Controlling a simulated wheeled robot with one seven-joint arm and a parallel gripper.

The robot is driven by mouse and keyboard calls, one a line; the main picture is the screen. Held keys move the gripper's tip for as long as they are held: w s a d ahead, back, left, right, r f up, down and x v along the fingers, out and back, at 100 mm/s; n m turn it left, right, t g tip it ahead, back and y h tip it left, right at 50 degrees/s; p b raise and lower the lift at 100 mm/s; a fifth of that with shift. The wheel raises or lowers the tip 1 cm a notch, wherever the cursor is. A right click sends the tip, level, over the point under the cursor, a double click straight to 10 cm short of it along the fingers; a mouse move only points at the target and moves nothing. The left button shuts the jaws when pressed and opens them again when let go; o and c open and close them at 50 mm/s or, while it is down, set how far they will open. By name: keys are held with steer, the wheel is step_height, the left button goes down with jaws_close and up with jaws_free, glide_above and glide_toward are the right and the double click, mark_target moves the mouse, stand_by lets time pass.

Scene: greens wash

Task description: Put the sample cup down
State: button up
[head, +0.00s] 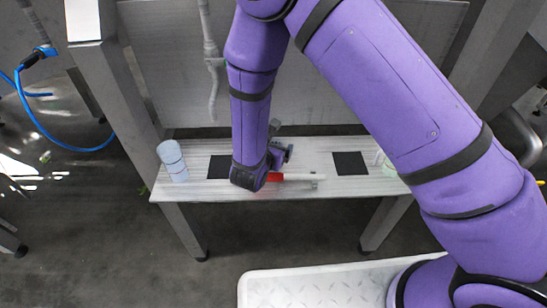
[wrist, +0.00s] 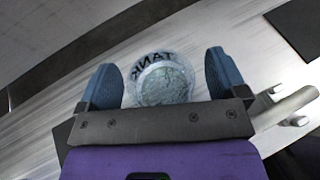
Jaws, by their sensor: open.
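In the wrist view a small clear-walled cup (wrist: 165,84) with a pale, speckled round inside stands between the two blue fingers of my gripper (wrist: 160,70). The word TANK shows mirrored on its far side. The fingers are open, one to each side of the cup, with a visible gap on the left and right. In the head view my gripper (head: 283,153) is low over the grey bench, and my wrist hides the cup there. A dark square mat (head: 220,167) lies left of my wrist, and another dark square mat (head: 350,163) lies to the right.
A pale blue stack of cups (head: 173,161) stands at the bench's left end. Bare bench (head: 325,147) shows between gripper and right mat.

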steer(key=c, duration=1.1)
steer(key=shift+c, duration=0.2)
steer(key=shift+r, duration=0.15)
